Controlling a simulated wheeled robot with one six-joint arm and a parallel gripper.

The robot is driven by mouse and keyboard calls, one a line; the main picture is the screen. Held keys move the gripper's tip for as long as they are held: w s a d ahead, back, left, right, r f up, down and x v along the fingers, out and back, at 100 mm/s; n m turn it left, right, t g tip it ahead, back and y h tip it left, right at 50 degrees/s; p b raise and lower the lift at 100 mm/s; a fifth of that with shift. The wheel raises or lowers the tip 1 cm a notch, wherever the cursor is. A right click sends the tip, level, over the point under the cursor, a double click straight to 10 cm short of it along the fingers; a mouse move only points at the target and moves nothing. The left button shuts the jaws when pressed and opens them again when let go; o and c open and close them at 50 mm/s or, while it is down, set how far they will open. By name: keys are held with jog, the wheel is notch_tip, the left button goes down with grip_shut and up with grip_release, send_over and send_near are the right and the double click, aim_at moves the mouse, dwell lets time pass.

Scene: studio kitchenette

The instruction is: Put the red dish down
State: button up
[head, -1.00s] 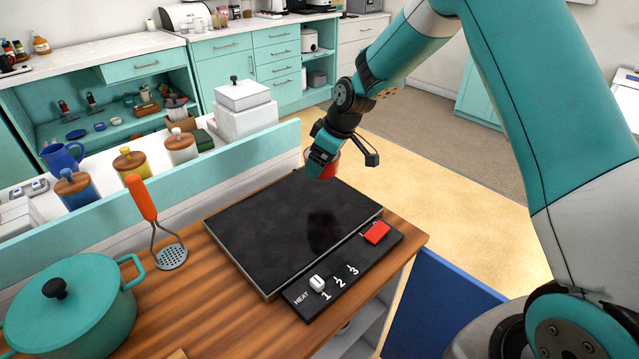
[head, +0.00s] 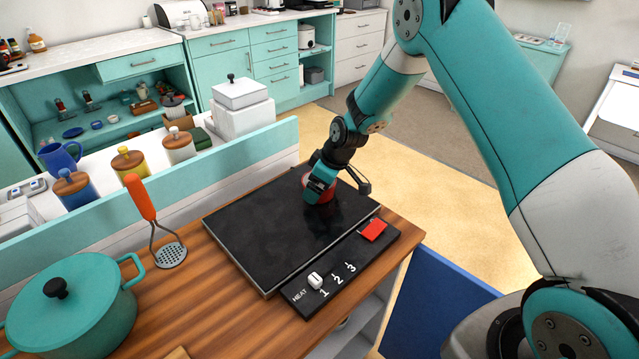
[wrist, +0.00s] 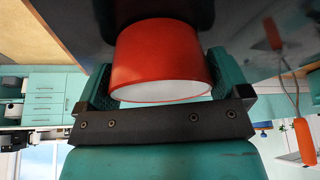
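The red dish (head: 316,195) is a small round dish with a white inside. It is at the far side of the black cooktop (head: 262,232), partly hidden by my gripper (head: 318,186) in the head view. In the wrist view the dish (wrist: 160,58) sits between the two teal fingers of my gripper (wrist: 160,80), which are closed on its sides. The dish is at or very near the cooktop surface; I cannot tell whether it touches.
A control strip with a white heat knob (head: 315,281) and a red patch (head: 373,231) lies along the cooktop's near edge. A teal pot (head: 75,315) and an orange-handled masher (head: 142,200) stand to the left. The cooktop's near part is clear.

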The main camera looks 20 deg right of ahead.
jog(key=shift+r, duration=0.3)
jog(key=b+v, duration=0.1)
jog(key=v, duration=1)
jog(key=s+a+r, duration=0.5)
jog(key=s+r, duration=0.2)
jog(key=s+a+r+g, duration=0.1)
jog(key=s+a+r, duration=0.1)
jog(key=s, duration=0.6)
jog(key=s+a+r+m+g, duration=0.1)
jog(key=s+a+r, duration=0.1)
jog(key=s, duration=0.7)
jog(key=s+a+r+m+g+y, duration=0.1)
jog(key=s+a+r, duration=0.1)
jog(key=s, duration=0.7)
jog(key=shift+a+r, duration=0.2)
jog(key=shift+r, duration=0.15)
